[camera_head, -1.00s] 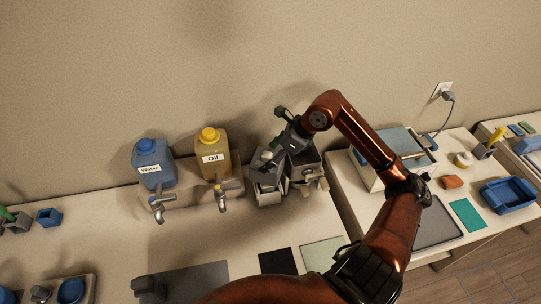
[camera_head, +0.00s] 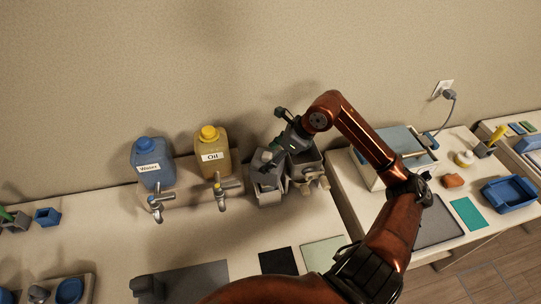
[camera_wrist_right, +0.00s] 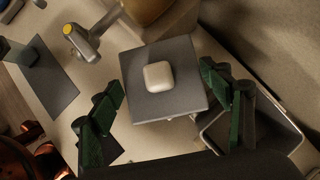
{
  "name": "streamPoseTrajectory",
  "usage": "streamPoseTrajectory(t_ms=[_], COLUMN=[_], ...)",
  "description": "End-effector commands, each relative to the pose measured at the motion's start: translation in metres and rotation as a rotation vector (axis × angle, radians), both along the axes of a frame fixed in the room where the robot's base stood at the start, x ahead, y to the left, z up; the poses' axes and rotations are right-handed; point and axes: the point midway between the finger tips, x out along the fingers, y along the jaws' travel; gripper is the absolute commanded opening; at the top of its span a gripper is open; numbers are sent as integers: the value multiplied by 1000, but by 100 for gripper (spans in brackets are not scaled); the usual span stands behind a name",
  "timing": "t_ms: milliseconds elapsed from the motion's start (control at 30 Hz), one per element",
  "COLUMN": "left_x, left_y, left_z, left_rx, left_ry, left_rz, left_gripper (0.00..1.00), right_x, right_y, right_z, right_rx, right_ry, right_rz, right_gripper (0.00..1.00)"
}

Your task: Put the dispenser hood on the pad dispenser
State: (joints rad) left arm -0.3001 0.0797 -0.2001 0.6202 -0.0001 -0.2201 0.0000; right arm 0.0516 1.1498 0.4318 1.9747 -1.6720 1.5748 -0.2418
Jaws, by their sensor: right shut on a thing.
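The dispenser hood (camera_wrist_right: 183,92) is a grey square cap with a pale rounded knob in the middle of its top. My right gripper (camera_head: 277,147) reaches down from the right and is shut on it, with a green finger on either side in the wrist view. In the head view the hood (camera_head: 264,174) sits over the grey pad dispenser (camera_head: 268,197), near the wall. The hood covers most of the dispenser, and I cannot tell whether it is fully seated. My left gripper is not in view.
An open grey bin (camera_head: 304,172) stands close to the hood's right. The yellow oil jug (camera_head: 214,158) and blue water jug (camera_head: 153,170), with metal taps, stand to the left. A black mat (camera_head: 278,262) and a pale green mat (camera_head: 322,253) lie in front.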

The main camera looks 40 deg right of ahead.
Motion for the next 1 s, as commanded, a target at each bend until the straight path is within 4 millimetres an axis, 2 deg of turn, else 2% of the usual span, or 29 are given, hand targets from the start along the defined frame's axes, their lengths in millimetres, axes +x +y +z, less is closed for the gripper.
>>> streamPoseTrajectory(t_ms=[1000], left_x=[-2], left_y=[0], left_z=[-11], left_rx=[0], left_ry=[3], left_rz=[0], left_gripper=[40], right_x=[0], right_y=[0], right_z=[-12], right_rx=[0], right_ry=[0], right_rz=[0], right_gripper=[44])
